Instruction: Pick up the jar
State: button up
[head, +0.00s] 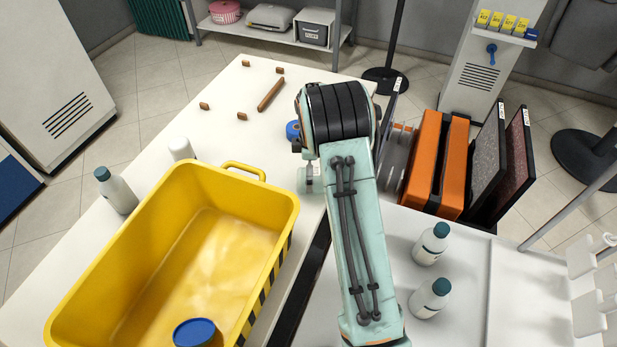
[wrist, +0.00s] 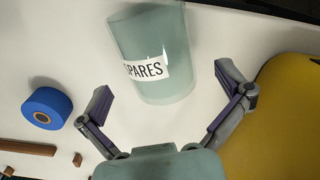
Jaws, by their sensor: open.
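The jar (wrist: 150,35) is a pale green, see-through cylinder with a white label reading "SPARES". In the wrist view it lies across the upper middle, on the white table top. My gripper (wrist: 163,86) is open, with one finger on each side of the jar's near end. The fingers look apart from the jar, and nothing is held. In the head view a small part of the jar (head: 309,179) shows left of my arm; the arm hides the rest and most of the gripper.
A yellow tub (head: 280,215) stands close by the jar, right of the gripper in the wrist view. A blue tape roll (wrist: 47,108) lies on the other side, with wooden pieces (head: 271,94) beyond.

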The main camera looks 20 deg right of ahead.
jog(key=shift+f, duration=1.35)
jog(key=c, duration=1.3)
jog(key=shift+o, duration=0.2)
jog(key=shift+r, duration=0.1)
